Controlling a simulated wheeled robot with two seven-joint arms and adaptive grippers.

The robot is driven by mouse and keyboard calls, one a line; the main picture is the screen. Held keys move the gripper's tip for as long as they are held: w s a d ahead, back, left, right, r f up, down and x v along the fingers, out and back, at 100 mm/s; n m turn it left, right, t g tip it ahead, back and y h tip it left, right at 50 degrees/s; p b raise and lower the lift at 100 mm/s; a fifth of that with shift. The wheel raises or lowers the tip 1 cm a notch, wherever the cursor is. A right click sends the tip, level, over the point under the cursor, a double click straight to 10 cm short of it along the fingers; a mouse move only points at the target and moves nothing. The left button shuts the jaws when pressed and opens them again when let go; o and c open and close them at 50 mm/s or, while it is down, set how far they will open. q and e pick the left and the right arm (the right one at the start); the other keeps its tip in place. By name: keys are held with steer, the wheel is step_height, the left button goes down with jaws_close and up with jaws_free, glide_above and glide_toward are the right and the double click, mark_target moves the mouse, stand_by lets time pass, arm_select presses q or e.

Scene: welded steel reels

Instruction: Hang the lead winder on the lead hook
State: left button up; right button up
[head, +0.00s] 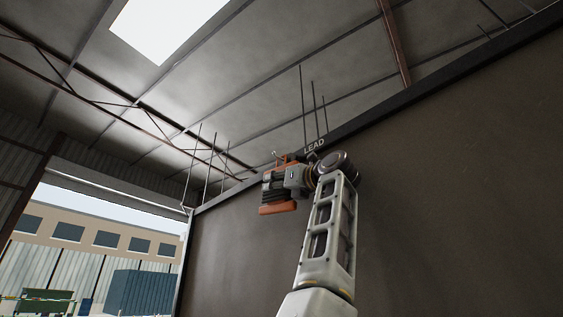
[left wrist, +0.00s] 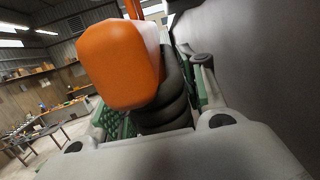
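The lead winder (head: 277,208) is an orange frame wound with black lead. It is held up high, close to the dark wall panel's top edge. My left gripper (head: 285,184) is shut on it. In the left wrist view, the winder's rounded orange end (left wrist: 120,65) and black coils (left wrist: 170,102) sit between the green-padded fingers. The LEAD label (head: 314,145) is on the panel's top rail, just above and right of the winder. A thin pale curved piece (head: 279,155) shows at the winder's top; I cannot tell whether it is the hook or whether they touch. My right gripper is out of view.
The dark wall panel (head: 440,180) rises behind my left arm, with a black rail (head: 430,80) along its top. Thin rods stand beyond it under the roof. An open doorway is at the left. The left wrist view shows shelves (left wrist: 40,85) and a table (left wrist: 40,138) far off.

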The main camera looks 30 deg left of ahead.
arm_select(q)
steer(key=shift+o, duration=1.2)
steer(key=shift+f, duration=0.15)
steer(key=shift+v, duration=3.15)
steer(key=shift+s+d, duration=0.25)
steer(key=shift+d, duration=0.35)
